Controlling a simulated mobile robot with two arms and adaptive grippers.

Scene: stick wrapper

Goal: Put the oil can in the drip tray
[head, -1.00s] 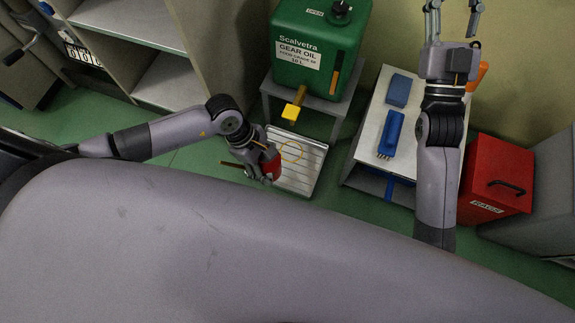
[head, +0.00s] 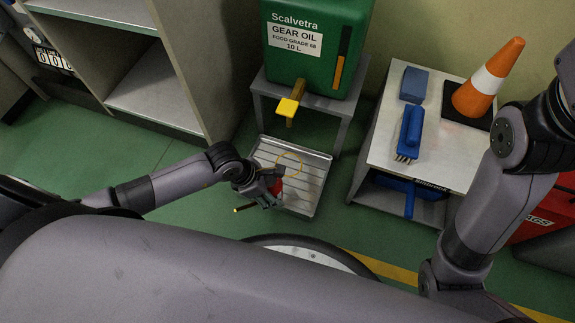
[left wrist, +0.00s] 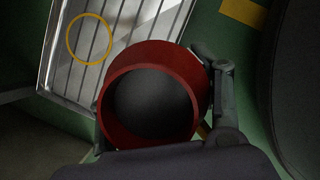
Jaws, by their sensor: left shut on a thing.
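The oil can (head: 278,187) is red and sits in my left gripper (head: 271,190), partly hidden by the fingers. A thin brass-coloured piece sticks out to the left below the gripper. In the left wrist view the can (left wrist: 122,128) shows a round red rim around a dark inside, with the left gripper's fingers (left wrist: 160,118) on both sides. The metal drip tray (head: 310,200) lies on the floor, with a yellow ring on its slats. The can overlaps the tray's near left part in the picture; its height above it is unclear. The tray (left wrist: 60,70) fills the wrist view's upper left. My right gripper is out of view.
A green gear oil tank (head: 313,50) with a yellow tap (head: 288,106) stands on a grey stand behind the tray. A white-topped table (head: 440,155) with a blue brush and orange cone stands right. A grey shelf (head: 165,90) stands left. Green floor is clear left of the tray.

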